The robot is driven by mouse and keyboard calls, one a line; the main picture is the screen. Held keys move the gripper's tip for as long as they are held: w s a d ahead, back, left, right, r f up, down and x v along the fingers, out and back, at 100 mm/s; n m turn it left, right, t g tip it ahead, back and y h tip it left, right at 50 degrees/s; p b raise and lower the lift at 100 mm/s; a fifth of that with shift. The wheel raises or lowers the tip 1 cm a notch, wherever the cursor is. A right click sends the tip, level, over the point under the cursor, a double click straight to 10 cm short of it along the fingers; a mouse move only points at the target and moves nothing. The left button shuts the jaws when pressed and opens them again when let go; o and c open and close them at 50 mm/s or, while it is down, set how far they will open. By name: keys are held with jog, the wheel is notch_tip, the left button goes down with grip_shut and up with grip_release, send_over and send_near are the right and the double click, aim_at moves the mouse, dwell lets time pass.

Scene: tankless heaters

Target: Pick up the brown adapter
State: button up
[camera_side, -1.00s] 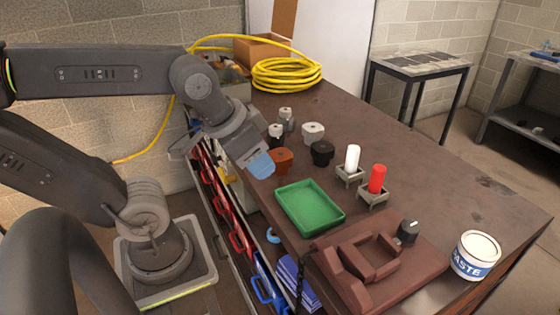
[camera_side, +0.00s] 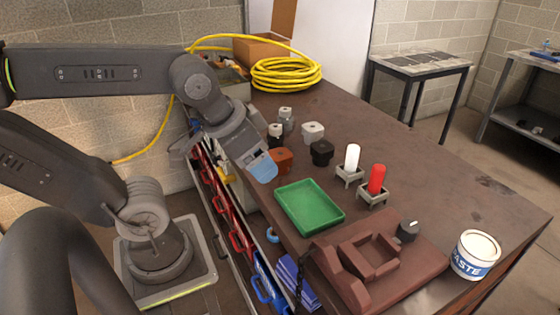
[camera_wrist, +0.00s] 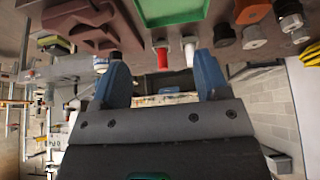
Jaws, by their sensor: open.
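The brown adapter (camera_side: 284,158) is a small orange-brown block on the dark bench, just behind the green tray. In the side view my gripper (camera_side: 264,168) is just left of it, and its blue fingertips overlap the adapter's left edge in the picture. Contact cannot be told. In the wrist view, the brown adapter (camera_wrist: 251,11) is at the upper right, outside the space between the fingers. My gripper (camera_wrist: 163,80) shows there with its two blue fingers spread and nothing between them.
A black adapter (camera_side: 321,152) and a white one (camera_side: 312,132) stand close by, with more behind. The green tray (camera_side: 309,207) lies in front. White (camera_side: 352,158) and red (camera_side: 376,179) cylinders stand in holders to the right. The bench's left edge is near my gripper.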

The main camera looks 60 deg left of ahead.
jog(key=o, duration=0.4)
jog(key=shift+c, duration=0.2)
jog(key=m+g+y, duration=0.4)
jog(key=m+g, duration=0.2)
jog(key=m, duration=1.2)
send_near(282, 155)
jog(key=x, duration=0.7)
jog(key=shift+s, duration=0.2)
jog(key=shift+x, duration=2.7)
